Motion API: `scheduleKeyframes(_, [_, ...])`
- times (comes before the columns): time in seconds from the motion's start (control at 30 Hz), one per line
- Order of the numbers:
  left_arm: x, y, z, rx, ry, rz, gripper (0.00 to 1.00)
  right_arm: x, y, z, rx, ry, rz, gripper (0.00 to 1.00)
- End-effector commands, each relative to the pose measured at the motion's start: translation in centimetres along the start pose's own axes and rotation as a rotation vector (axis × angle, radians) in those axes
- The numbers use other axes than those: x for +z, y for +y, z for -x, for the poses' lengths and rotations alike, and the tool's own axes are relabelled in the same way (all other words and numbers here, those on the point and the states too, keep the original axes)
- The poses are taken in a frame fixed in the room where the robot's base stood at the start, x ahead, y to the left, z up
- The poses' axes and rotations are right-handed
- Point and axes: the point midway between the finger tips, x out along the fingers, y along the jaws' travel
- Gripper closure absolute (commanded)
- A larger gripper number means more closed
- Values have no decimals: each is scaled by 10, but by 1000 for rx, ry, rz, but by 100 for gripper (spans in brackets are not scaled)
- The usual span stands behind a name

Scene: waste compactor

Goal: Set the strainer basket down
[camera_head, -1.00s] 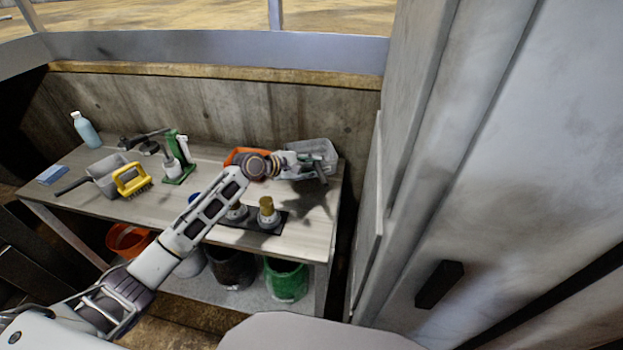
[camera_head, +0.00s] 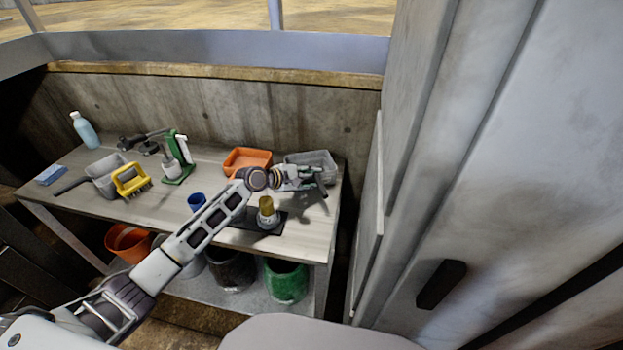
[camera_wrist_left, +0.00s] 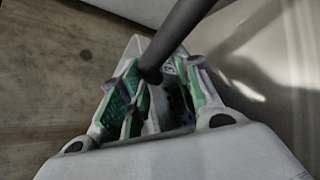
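The grey strainer basket (camera_head: 322,159) is at the right back of the workbench, just behind my left gripper (camera_head: 316,178). My left gripper also shows in the left wrist view (camera_wrist_left: 163,75), where a dark rod-like handle (camera_wrist_left: 181,28) runs in between its green-lined fingers. The gripper appears shut on this handle. The fingers hide part of the basket, and I cannot tell whether its underside touches the bench. My right gripper is not in view.
An orange tray (camera_head: 247,158) stands left of the basket. A dark mat (camera_head: 246,224) holds a yellow-topped item (camera_head: 266,207). A blue cup (camera_head: 197,201), green stand (camera_head: 181,160) and yellow brush (camera_head: 130,180) are farther left. A grey wall cabinet (camera_head: 480,190) stands right.

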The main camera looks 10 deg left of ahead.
Motion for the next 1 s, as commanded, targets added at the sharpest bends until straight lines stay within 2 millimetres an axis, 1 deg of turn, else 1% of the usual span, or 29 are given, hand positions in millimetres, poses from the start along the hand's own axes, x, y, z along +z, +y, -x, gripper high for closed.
scheduleKeyframes(0.03, [0, 0, 0, 1, 0, 0, 58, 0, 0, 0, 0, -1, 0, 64])
scheduleKeyframes(0.1, [0, 0, 0, 1, 0, 0, 50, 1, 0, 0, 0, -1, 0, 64])
scheduleKeyframes(0.47, [1, 1, 1, 1, 0, -1, 50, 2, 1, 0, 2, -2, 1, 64])
scheduleKeyframes(0.57, [0, 1, 3, 0, 1, -1, 50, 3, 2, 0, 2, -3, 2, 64])
scheduleKeyframes(0.77, [0, 1, 17, 0, 1, 0, 50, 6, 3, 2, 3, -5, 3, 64])
scheduleKeyframes(1.0, [0, 1, 45, 1, 1, -1, 50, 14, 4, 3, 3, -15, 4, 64])
